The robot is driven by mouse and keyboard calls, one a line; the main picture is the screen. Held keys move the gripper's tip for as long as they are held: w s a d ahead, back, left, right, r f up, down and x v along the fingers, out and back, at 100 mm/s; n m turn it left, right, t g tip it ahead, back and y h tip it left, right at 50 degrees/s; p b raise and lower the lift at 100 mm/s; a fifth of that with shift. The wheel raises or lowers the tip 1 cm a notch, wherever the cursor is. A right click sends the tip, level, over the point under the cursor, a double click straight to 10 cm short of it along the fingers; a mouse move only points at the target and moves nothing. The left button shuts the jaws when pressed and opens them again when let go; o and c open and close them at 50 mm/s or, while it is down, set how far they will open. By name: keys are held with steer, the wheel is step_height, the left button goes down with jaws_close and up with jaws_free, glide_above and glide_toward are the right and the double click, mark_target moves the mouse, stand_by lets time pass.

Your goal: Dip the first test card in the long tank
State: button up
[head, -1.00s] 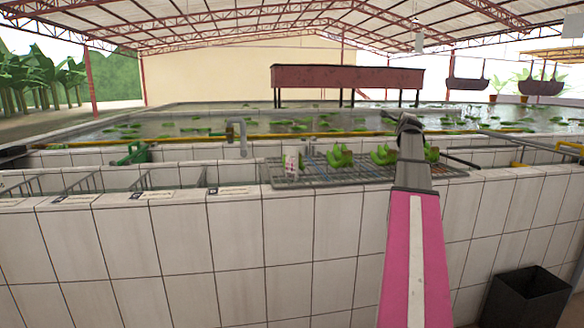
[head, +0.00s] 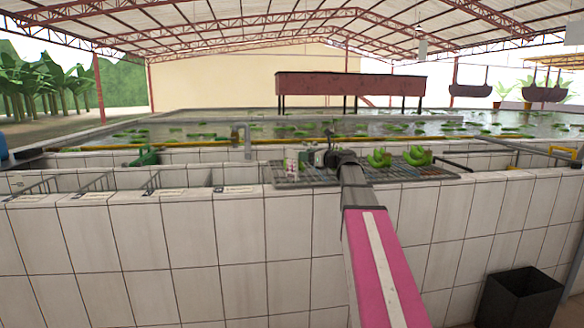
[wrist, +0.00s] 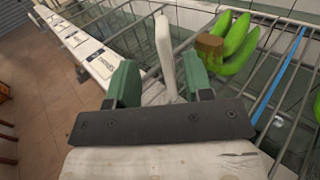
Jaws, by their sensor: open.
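A small white piece with reddish marks (head: 291,165), perhaps the test card, stands at the left end of the wire rack (head: 440,173). In the wrist view a narrow white upright piece (wrist: 164,50) shows between and beyond the fingers; it looks like the same thing seen nearly edge-on. My gripper (wrist: 160,88) has green finger pads set apart on either side of it; I cannot tell whether they touch it. In the head view my gripper (head: 318,158) is at the rack, just right of the white piece. The long pond-like tank (head: 300,128) lies behind.
Green banana clusters (head: 379,158) (wrist: 235,45) sit on the rack right of my gripper. Open tiled basins with small labels (head: 238,189) (wrist: 90,50) line the left. A black bin (head: 520,297) stands at the lower right. A grey pipe (head: 248,142) rises behind the rack.

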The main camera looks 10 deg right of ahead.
mark_target(287, 151)
steer(key=x, duration=0.8)
steer(key=shift+w+a, duration=0.15)
steer(key=shift+w, duration=0.25)
steer(key=shift+c, duration=0.3)
jaws_close()
